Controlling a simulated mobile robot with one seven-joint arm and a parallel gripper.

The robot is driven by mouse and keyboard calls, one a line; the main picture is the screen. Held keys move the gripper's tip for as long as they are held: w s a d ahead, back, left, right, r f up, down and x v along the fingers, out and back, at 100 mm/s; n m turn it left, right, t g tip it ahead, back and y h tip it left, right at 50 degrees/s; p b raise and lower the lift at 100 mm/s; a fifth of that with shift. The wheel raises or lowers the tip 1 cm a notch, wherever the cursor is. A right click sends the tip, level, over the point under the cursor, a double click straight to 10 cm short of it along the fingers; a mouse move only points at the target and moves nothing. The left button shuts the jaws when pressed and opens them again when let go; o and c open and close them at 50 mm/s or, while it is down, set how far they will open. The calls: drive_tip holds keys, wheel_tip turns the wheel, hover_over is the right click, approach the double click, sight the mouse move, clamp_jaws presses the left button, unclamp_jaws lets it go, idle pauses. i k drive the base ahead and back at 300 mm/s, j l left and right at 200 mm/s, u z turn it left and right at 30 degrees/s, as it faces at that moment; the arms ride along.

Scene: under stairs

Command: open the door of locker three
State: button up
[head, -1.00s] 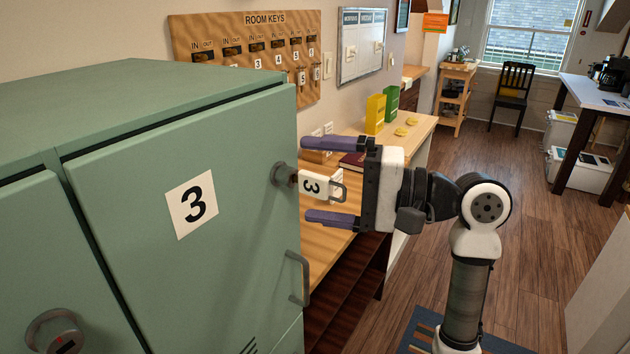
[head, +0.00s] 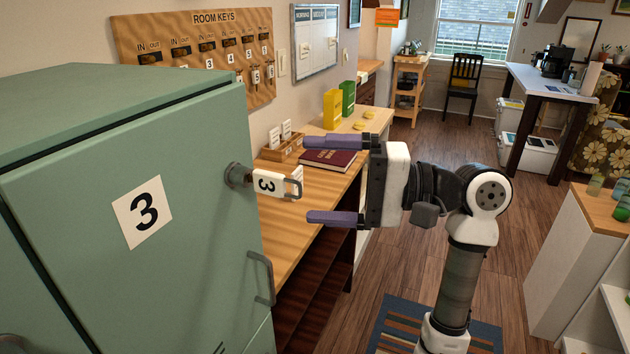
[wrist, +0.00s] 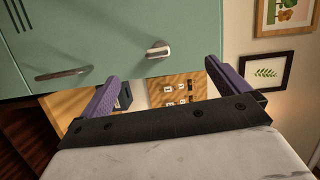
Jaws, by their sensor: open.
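The locker three door (head: 190,240) is pale green, marked with a black 3 on a white label (head: 142,212), and looks shut. A key with a white 3 tag (head: 270,183) sits in the lock (head: 238,174) on its right side. The grey bar handle (head: 261,278) is below the lock. My gripper (head: 306,180) is open and empty, its purple fingertips just right of the tag's loop and apart from it. In the wrist view the key (wrist: 158,50) shows between the open fingers (wrist: 160,75), with the handle (wrist: 63,75) to the left.
A wooden counter (head: 290,235) with a dark red book (head: 328,159) and card box runs behind the locker. The room keys board (head: 200,58) hangs on the wall. Open wooden floor (head: 400,210) lies to the right, with a white cabinet (head: 570,265) at the far right.

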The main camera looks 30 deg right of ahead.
sight(136, 226)
drive_tip(key=k+l, duration=0.8)
drive_tip(key=l, duration=0.1)
